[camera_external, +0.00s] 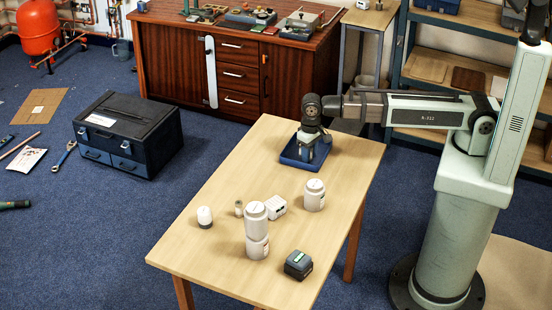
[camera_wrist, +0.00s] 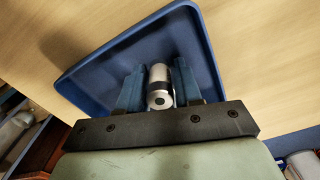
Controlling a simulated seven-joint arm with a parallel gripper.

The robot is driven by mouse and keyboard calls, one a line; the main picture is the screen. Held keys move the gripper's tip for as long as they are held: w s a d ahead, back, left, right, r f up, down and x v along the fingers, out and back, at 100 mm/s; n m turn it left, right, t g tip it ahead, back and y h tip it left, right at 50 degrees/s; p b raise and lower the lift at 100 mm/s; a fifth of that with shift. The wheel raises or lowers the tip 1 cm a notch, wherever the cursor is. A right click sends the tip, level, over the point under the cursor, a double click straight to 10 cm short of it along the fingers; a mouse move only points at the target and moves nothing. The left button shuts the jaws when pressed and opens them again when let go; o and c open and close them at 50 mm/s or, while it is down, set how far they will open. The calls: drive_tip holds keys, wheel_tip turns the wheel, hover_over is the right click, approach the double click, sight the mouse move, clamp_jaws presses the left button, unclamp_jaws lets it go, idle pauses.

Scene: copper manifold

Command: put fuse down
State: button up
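The fuse (camera_wrist: 160,86) is a short pale cylinder with a dark band, its round end facing the wrist camera. It lies between the two blue fingers of my gripper (camera_wrist: 160,72), which stand close on either side of it. My gripper (camera_external: 309,153) points down over the blue tray (camera_wrist: 94,74) at the far end of the wooden table. The tray (camera_external: 288,158) also shows in the external view, where the fuse is hard to make out. I cannot tell whether the fuse touches the tray floor.
Nearer on the table (camera_external: 185,257) stand two stacked white jars (camera_external: 257,230), another white jar (camera_external: 314,195), a white box (camera_external: 276,207), a small white-topped container (camera_external: 205,217), a small fitting (camera_external: 239,208) and a dark box (camera_external: 298,265). The table's left middle is clear.

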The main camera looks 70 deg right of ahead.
drive_tip(key=shift+o, duration=1.3)
drive_tip(key=shift+r, duration=6.15)
